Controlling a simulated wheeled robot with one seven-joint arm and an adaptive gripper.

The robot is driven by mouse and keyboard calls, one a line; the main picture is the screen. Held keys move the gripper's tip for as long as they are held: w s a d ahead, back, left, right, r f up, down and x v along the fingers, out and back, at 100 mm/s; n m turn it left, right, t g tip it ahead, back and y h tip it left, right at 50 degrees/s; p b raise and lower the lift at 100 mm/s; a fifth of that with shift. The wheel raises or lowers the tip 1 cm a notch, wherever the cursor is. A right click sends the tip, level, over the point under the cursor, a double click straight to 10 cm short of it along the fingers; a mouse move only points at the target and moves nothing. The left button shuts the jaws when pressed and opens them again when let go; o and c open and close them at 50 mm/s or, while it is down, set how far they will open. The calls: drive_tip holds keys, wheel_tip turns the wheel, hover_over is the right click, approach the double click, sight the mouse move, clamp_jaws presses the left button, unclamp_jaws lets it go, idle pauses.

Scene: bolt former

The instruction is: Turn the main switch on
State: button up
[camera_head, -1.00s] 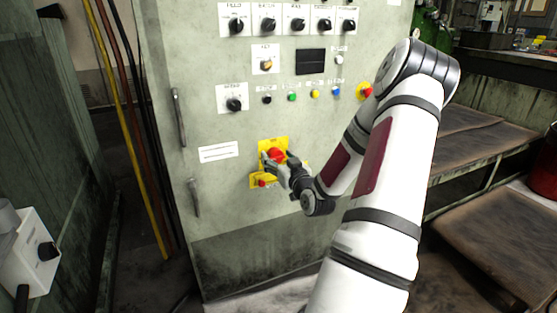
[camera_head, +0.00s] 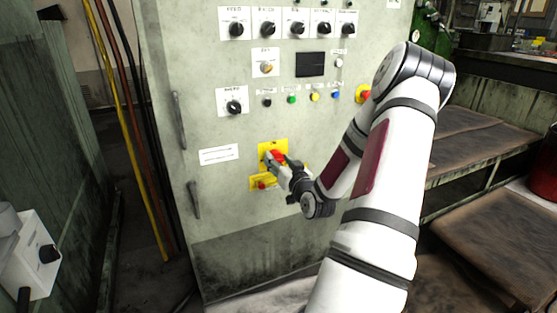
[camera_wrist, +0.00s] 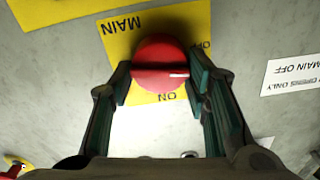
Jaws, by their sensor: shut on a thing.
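The main switch is a round red knob (camera_wrist: 160,62) on a yellow plate (camera_wrist: 117,45) marked MAIN, OFF and ON. In the wrist view the lettering is upside down. A white mark on the knob points right, between the OFF lettering at upper right and ON below. My gripper (camera_wrist: 161,84) has one finger on each side of the knob and is shut on it. In the head view the knob (camera_head: 280,156) shows red beside my gripper (camera_head: 275,162), and the plate (camera_head: 272,146) is partly covered by the fingers.
The grey cabinet (camera_head: 225,185) carries rows of black knobs and coloured buttons above. A smaller red control (camera_head: 262,185) on yellow sits just below the main switch. A red emergency button (camera_head: 363,93) is at the right. Door handles (camera_head: 193,198) stand out at the left edge.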

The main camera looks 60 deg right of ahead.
drive_tip(key=m+p, duration=0.2)
drive_tip(key=m, duration=0.2)
drive_tip(key=shift+s+d, duration=0.1)
drive_tip(key=m+p, duration=0.1)
drive_tip(key=m, duration=0.3)
drive_tip(key=shift+p, duration=0.4)
drive_tip(key=m+p, duration=0.2)
drive_tip(key=m, duration=0.2)
drive_tip(key=shift+d+f+m, duration=0.1)
drive_tip(key=shift+m, duration=0.2)
drive_tip(key=shift+f+m+p, duration=0.15)
drive_tip(key=shift+m+p, duration=1)
drive_tip(key=shift+m, duration=0.65)
drive_tip(key=o, duration=1.1)
drive_tip(key=v, duration=1.2)
drive_tip(key=shift+f, duration=0.1)
